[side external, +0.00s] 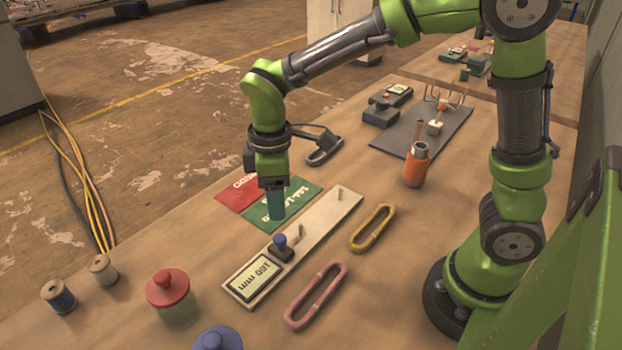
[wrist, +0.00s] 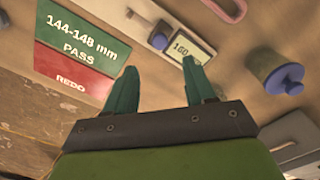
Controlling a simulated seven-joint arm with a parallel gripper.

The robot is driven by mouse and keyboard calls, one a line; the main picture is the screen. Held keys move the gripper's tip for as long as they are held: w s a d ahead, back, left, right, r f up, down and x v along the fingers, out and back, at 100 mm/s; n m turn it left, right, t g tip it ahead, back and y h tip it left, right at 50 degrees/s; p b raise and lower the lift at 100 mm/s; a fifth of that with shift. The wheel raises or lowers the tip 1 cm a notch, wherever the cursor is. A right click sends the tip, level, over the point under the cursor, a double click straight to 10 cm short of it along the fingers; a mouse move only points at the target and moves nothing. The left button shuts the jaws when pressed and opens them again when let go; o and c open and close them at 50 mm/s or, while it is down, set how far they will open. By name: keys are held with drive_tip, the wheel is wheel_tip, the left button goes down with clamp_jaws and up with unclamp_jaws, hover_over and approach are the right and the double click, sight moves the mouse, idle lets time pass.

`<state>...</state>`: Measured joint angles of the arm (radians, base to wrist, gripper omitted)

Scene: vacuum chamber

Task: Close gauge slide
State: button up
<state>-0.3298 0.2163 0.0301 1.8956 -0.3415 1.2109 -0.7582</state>
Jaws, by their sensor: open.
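The gauge is a long cream board (side external: 322,222) lying diagonally on the bench, with a display reading 160 mm (side external: 252,279) at its near left end. Its dark slide with a blue knob (side external: 280,242) sits just beyond the display. Upright pins stand on the board, one near the slide and one near the far end. The display (wrist: 190,46) and knob (wrist: 160,41) also show at the top of the wrist view. My gripper (side external: 276,212) is above the green card, left of the board, with teal fingers. In the wrist view my gripper (wrist: 160,76) is open and empty.
A green 144-148 mm PASS card (side external: 292,203) and red REDO card (side external: 238,193) lie left of the gauge. A yellow link (side external: 372,228) and pink link (side external: 316,295) lie right of it. A red-lidded jar (side external: 169,292) and orange bottle (side external: 415,168) stand nearby.

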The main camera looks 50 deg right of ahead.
sight(280, 237)
wheel_tip(280, 237, down, 10)
drive_tip(key=shift+r, duration=0.1)
idle(0.4)
clamp_jaws()
drive_tip(key=shift+d, duration=0.1)
